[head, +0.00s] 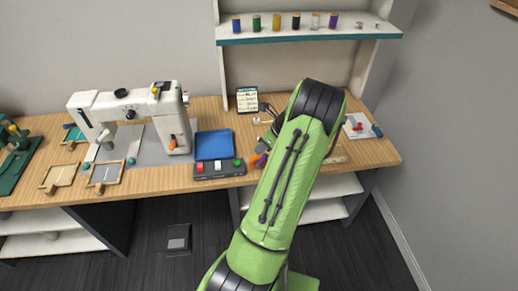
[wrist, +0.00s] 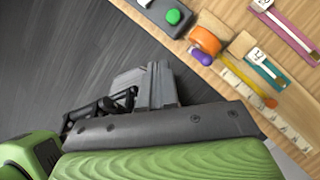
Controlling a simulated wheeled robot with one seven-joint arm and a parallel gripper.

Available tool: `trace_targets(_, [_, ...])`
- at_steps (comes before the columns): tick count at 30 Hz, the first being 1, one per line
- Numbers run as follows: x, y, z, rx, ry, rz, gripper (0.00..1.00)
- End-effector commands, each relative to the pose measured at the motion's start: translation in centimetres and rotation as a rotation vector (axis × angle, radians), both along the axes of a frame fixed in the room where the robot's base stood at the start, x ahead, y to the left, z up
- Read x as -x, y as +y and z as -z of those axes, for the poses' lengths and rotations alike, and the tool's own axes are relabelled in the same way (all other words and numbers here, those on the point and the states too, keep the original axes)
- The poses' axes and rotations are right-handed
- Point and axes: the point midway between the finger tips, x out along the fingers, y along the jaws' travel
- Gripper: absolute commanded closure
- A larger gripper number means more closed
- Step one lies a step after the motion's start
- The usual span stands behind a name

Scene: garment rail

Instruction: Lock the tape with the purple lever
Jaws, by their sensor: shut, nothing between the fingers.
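The tape is an orange, rounded body (wrist: 205,40) near the table edge in the wrist view. The purple lever (wrist: 200,58) sticks out at its lower side, toward the edge. In the head view the purple lever (head: 261,160) shows just left of my green arm, which hides most of the tape. My gripper (wrist: 155,75) is shut and empty. In the wrist view its grey fingers appear left of and below the lever, against the dark floor, apart from it. Whether the lever is locked cannot be told.
A teal-framed gauge (wrist: 262,68) lies beyond. A dark button box (head: 220,169) stands to the left, with a blue tray (head: 214,145) behind it. A sewing machine (head: 130,105) stands farther left.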

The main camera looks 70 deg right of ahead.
Motion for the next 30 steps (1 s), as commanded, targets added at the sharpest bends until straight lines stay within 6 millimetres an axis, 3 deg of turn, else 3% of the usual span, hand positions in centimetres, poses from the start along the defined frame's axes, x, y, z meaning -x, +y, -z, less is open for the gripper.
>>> trace_targets(6, [3.2, -0.4, -3.7, -0.002, 0.000, 0.005, 1.00])
trace_targets(10, [4.1, -0.5, -5.0, -0.004, 0.000, 0.002, 1.00])
trace_targets(30, [4.4, -0.5, -5.2, -0.005, 0.000, 0.000, 1.00])
